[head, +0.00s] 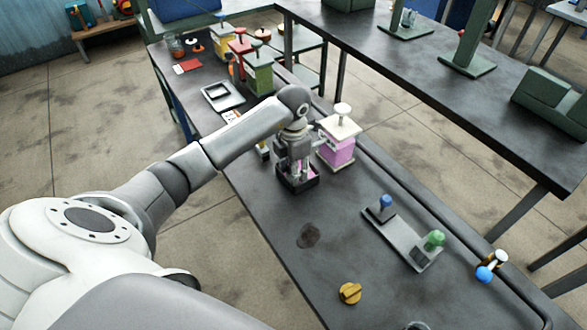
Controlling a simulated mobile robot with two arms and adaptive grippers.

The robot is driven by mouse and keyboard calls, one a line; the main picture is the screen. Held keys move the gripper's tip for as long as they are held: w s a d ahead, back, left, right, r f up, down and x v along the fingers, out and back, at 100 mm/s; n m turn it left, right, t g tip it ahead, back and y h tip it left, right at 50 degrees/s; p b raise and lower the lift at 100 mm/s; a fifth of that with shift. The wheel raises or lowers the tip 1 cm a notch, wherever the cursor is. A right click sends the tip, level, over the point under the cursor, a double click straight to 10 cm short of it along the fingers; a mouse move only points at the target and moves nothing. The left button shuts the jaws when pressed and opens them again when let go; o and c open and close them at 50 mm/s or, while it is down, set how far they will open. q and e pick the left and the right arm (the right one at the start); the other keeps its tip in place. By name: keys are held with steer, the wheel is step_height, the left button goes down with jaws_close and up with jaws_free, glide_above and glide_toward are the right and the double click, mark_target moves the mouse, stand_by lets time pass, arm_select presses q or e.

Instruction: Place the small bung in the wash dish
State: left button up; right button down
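My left gripper (296,174) points down over a small black square dish (298,189), which may be the wash dish. Its fingertips are at or just inside the dish's rim. Something pink shows between and behind the fingers. I cannot tell whether the gripper is open or shut, or whether it holds anything. I cannot make out the small bung for certain. A blue-topped piece (386,202) and a green-topped piece (433,240) stand on a grey holder (401,237) nearer to me.
A pink container with a white lid (339,148) stands close beside the dish. A yellow knob-like piece (350,293) and a blue-ended piece (487,272) lie nearer. Green, red and yellow containers (258,76) stand at the far end. A dark round spot (308,235) marks otherwise bare bench.

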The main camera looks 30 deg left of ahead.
arm_select(q)
steer(key=shift+o, duration=0.5)
steer(key=shift+r, duration=0.6)
step_height(320, 180, up, 11)
steer(key=b, duration=0.2)
steer(key=shift+r, duration=0.1)
